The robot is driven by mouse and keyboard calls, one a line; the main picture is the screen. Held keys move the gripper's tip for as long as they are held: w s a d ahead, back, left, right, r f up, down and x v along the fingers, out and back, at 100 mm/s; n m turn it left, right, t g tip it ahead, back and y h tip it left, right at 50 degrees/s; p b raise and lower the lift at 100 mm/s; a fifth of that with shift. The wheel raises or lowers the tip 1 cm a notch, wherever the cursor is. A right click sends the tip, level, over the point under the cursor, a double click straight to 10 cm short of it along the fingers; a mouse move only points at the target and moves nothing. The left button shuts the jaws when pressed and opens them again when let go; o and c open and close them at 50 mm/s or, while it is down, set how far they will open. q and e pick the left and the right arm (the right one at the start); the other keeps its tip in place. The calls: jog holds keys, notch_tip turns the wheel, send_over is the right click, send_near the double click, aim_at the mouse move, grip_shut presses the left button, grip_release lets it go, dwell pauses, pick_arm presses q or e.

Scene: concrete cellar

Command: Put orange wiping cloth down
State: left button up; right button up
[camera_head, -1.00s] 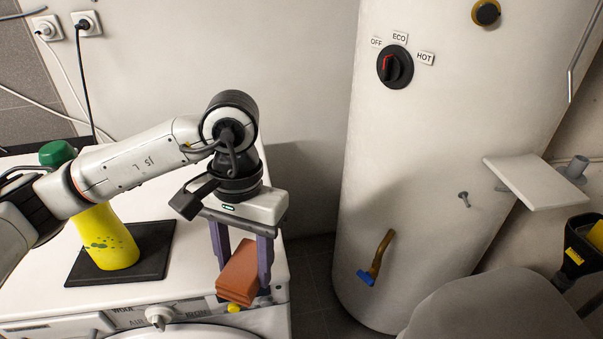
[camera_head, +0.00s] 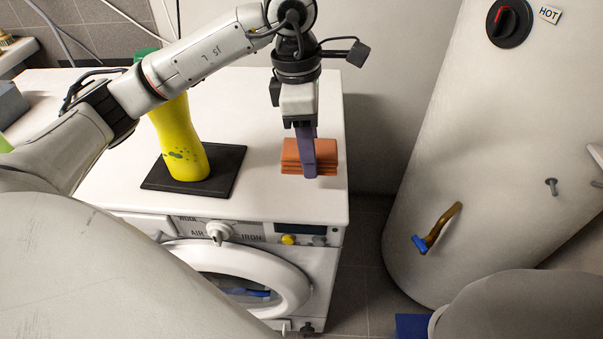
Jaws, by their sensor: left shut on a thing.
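The orange wiping cloth (camera_head: 327,156) is a folded, layered block at the right part of the white washing machine top (camera_head: 270,198). My left gripper (camera_head: 308,172) points down over it and is shut on it, with one purple finger in front of the cloth's near side. The other finger is hidden behind. The cloth is at or just above the machine top; I cannot tell whether it touches. My right gripper is not in view.
A yellow bottle (camera_head: 180,140) with a green cap stands on a black mat (camera_head: 222,172) left of the cloth. The machine top between mat and cloth is clear.

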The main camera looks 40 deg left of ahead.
pick_arm(q)
jog(key=n, duration=0.2)
jog(key=w+a+n, duration=0.1)
jog(key=n, duration=0.2)
jog(key=shift+w+a+r, duration=0.1)
jog(key=shift+w+r, duration=0.05)
jog(key=w+a+f+n+b, duration=0.1)
jog(key=n, duration=0.3)
jog(key=a+f+n+y+b, duration=0.1)
jog(key=f+n, duration=0.1)
jog(key=n, duration=0.2)
jog(key=w+a+f+n+y+b, duration=0.1)
jog(key=f+n, duration=0.1)
jog(key=n, duration=0.3)
jog(key=shift+w+a, duration=0.2)
jog(key=shift+w, duration=0.15)
jog(key=shift+f, duration=1.9)
jog(key=shift+f+b, duration=0.15)
jog(key=shift+b, duration=0.15)
jog(key=o, duration=1)
